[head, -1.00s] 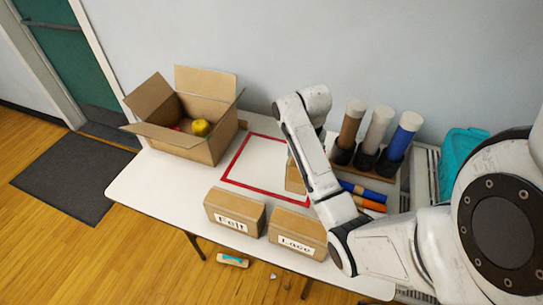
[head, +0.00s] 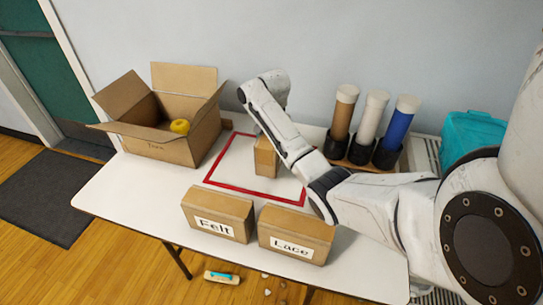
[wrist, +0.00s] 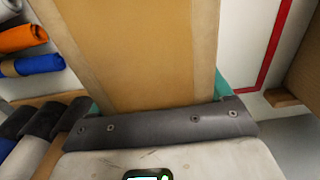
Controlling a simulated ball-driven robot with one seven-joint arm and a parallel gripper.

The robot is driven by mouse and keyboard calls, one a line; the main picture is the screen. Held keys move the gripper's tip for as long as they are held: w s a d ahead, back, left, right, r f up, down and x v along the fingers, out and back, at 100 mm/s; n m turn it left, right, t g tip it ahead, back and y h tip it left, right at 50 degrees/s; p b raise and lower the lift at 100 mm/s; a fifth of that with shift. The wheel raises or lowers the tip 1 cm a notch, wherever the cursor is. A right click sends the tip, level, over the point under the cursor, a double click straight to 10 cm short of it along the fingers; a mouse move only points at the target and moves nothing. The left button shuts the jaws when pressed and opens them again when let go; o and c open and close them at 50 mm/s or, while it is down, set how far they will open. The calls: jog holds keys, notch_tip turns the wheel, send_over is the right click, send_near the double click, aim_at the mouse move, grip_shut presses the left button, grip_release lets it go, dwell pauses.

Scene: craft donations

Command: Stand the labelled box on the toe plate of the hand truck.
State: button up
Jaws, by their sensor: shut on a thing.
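A plain brown cardboard box (head: 265,158) is inside the red outline on the white table, partly hidden by my arm. In the wrist view, my gripper (wrist: 160,97) is shut on this box (wrist: 135,50), with teal pads at its two sides. No label shows on its visible faces, and I cannot tell whether it touches the table. A box labelled Felt (head: 217,213) and a box labelled Lace (head: 296,235) stand at the table's front edge. The hand truck is not in view.
An open carton (head: 163,147) with a yellow ball-like thing (head: 180,126) stands at the left. Brown, white and blue tubes (head: 373,125) stand upright in a dark holder at the back right. A teal container (head: 480,140) is beyond. Small items lie on the floor.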

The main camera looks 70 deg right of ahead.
jog(key=shift+w+d+f, duration=0.45)
jog(key=shift+f, duration=1.7)
jog(key=shift+f, duration=0.1)
jog(key=o, duration=1.4)
notch_tip(320, 180, up, 11)
jog(key=shift+f+p, duration=0.1)
jog(key=shift+p, duration=0.75)
jog(key=shift+r+p, duration=0.65)
jog(key=shift+w, duration=0.1)
